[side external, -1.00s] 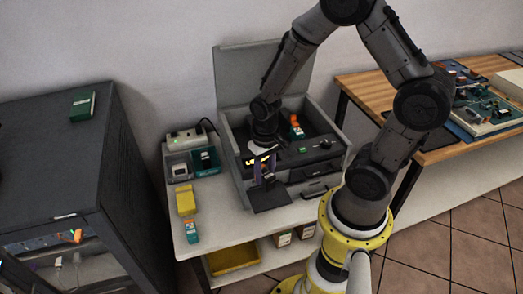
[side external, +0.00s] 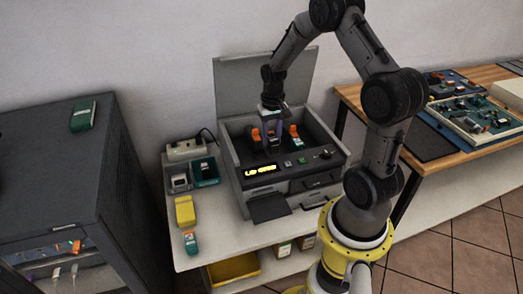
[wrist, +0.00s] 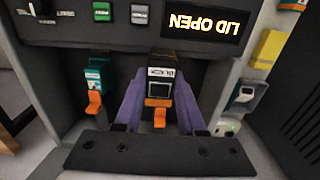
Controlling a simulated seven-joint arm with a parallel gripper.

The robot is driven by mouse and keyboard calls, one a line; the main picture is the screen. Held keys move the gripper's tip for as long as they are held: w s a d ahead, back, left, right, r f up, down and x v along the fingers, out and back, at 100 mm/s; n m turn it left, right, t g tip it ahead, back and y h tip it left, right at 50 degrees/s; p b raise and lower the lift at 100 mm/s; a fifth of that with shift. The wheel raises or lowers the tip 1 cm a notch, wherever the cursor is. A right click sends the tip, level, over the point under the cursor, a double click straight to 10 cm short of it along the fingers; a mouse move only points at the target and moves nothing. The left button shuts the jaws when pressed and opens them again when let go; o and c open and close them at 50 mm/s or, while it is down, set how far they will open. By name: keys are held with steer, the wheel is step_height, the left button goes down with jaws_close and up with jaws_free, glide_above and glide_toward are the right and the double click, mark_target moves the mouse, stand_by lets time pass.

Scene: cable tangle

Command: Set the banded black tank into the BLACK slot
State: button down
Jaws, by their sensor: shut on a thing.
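In the wrist view, the black tank (wrist: 160,88) stands between my purple fingers. It has a pale label at its top that seems to read BLACK, a grey-edged square face and an orange part below. My gripper (side external: 271,143) is shut on the tank, down inside the open bay of the printer (side external: 240,190). The fingers hide much of the tank in the side view. A teal tank (wrist: 97,75) with an orange tab stands beside it in the bay; it also shows in the side view (side external: 297,142). The slot under the black tank is hidden, so I cannot tell how deep it sits.
The printer's lid (side external: 265,80) is raised behind the bay, and its display (wrist: 203,25) reads LID OPEN. Left of the printer are small trays (side external: 205,172), a yellow block (side external: 185,211) and a teal-and-white tank (side external: 191,242). The bay walls are close around my gripper.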

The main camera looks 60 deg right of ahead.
steer(key=w+d+f, duration=0.1)
steer(key=f, duration=0.1)
steer(key=w+d+f, duration=0.1)
steer(key=w+f, duration=0.1)
steer(key=w+d+f, duration=0.1)
steer(key=w+f, duration=0.1)
steer(key=f, duration=0.1)
steer(key=shift+w+d, duration=0.25)
steer(key=shift+d, duration=0.15)
steer(key=shift+f, duration=1.35)
steer(key=shift+f, duration=0.2)
steer(key=c, duration=0.5)
jaws_free()
steer(key=shift+r, duration=0.1)
